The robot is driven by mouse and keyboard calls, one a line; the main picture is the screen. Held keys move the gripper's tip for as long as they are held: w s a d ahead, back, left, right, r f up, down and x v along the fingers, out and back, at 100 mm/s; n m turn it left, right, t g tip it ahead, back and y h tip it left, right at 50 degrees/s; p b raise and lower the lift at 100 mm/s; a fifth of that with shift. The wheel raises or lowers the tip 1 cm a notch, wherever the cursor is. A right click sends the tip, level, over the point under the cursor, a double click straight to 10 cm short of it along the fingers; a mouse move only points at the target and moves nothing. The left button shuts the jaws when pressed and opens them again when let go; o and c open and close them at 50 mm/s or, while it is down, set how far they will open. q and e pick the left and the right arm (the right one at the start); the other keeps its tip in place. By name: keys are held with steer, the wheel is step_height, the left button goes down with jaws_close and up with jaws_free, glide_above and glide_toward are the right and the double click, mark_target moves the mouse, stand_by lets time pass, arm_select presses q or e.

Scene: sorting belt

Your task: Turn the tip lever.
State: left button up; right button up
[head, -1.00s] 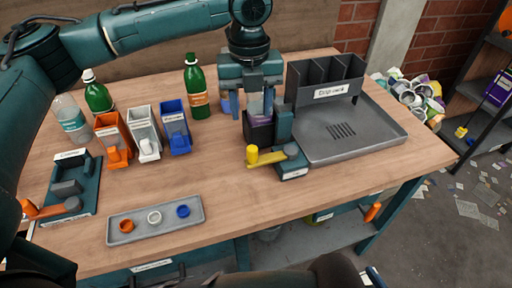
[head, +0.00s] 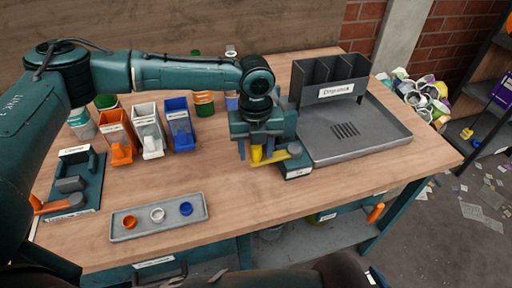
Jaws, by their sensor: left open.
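A lever with a yellow knob (head: 256,154) and yellow arm (head: 270,159) sits on a small dark teal base (head: 297,171) near the middle of the table; the base's label is too small to read. My left gripper (head: 256,152) points down over the knob. Its jaws are open, one finger on each side of the knob; I cannot tell whether they touch it. My gripper and wrist hide the dark holder behind the lever. My right gripper is not in view.
A grey drip rack (head: 345,128) stands close right of the lever. Orange (head: 118,140), white (head: 149,132) and blue (head: 180,126) bins stand left, bottles behind them. A clamp with an orange handle (head: 50,205) and a cap tray (head: 157,216) are nearer. Front centre table is clear.

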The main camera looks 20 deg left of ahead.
arm_select(q)
jaws_close()
stand_by(0.5)
